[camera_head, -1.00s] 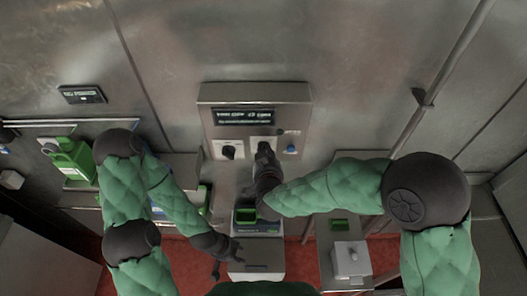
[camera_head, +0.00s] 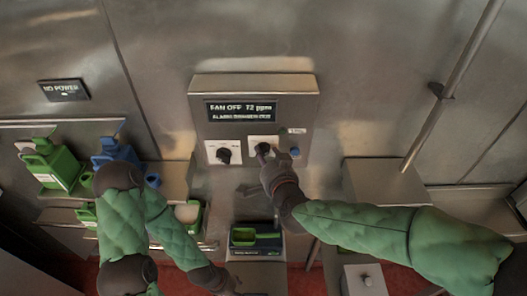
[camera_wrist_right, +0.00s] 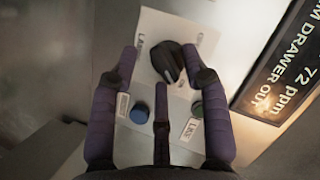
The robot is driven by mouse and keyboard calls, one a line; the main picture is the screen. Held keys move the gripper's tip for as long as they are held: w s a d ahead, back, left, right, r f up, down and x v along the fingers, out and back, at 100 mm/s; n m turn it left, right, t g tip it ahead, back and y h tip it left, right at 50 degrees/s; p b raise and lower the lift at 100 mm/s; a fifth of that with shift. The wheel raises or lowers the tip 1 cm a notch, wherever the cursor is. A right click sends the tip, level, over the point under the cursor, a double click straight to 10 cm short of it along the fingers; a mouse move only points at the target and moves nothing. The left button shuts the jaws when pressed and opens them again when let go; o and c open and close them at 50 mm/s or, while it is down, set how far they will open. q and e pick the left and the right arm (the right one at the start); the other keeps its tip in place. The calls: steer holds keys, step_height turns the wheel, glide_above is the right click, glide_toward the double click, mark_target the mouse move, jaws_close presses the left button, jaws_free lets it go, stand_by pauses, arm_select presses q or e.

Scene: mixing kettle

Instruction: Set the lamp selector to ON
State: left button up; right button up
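The lamp selector (camera_wrist_right: 167,61) is a black knob on a white plate. In the head view it sits on the right half of the grey control panel (camera_head: 200,115), partly hidden by my right gripper (camera_head: 264,155). In the right wrist view my right gripper (camera_wrist_right: 160,62) is open, with purple fingers spread on either side of the knob. The knob stands between the fingertips, tilted toward the plate's upper left; contact cannot be told. My left gripper (camera_head: 228,285) is low in the head view, partly cut off by the bottom edge.
A second knob (camera_head: 223,154) is on the panel's left. A blue button (camera_wrist_right: 139,114) and green button (camera_wrist_right: 197,109) are near the selector. The display (camera_head: 241,110) reads FAN OFF, 72 ppm. Green (camera_head: 52,165) and blue jugs (camera_head: 115,152) stand on the left shelf.

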steer(key=shift+r, duration=0.1)
steer(key=p+v, duration=0.3)
steer(key=v, duration=0.4)
stand_by(0.4)
stand_by(0.4)
